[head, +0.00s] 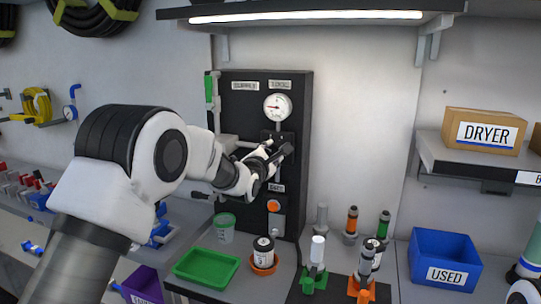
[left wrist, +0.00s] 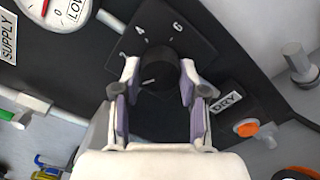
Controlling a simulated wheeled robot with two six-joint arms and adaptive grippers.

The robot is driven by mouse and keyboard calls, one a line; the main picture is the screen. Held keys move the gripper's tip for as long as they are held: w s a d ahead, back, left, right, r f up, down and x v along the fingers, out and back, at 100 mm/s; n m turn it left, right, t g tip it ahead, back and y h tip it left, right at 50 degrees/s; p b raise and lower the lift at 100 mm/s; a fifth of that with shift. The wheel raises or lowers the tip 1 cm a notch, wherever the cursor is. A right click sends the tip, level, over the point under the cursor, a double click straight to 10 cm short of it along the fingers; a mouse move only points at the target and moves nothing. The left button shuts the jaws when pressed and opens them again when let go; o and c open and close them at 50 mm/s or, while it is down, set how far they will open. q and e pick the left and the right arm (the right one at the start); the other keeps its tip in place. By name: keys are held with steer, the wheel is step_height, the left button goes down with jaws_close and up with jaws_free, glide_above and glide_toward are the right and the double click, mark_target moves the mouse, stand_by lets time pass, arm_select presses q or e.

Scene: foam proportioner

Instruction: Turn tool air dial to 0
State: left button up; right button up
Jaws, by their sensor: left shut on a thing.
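The black dial knob (left wrist: 160,74) sits on a dark square plate (left wrist: 190,48) with white numbers; 4 and 6 read clearly, and another number at the left is partly covered. A small pale mark on the knob points to the lower left in the left wrist view. My left gripper (left wrist: 158,86) has its two purple-lined fingers on either side of the knob and is shut on it. In the head view my left gripper (head: 277,156) reaches the black panel (head: 297,95) below the gauge and hides the knob. My right gripper is not in view.
A round gauge (head: 277,107) is above the dial. An orange button (head: 273,205) is below it, near a DRY label (left wrist: 228,102). A green tray (head: 207,266), small containers and a blue USED bin (head: 444,260) stand on the bench. A lit shelf overhangs the panel.

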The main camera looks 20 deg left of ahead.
arm_select(q)
steer(key=shift+r+n, duration=0.25)
steer(key=shift+n, duration=1.05)
steer(key=shift+r, duration=0.1)
steer(key=o, duration=1.1)
steer(key=shift+w+d, duration=0.15)
steer(key=shift+d, duration=0.05)
steer(key=shift+o, duration=0.2)
steer(key=shift+f, duration=0.2)
steer(key=shift+a, duration=0.1)
steer(key=s, duration=1.2)
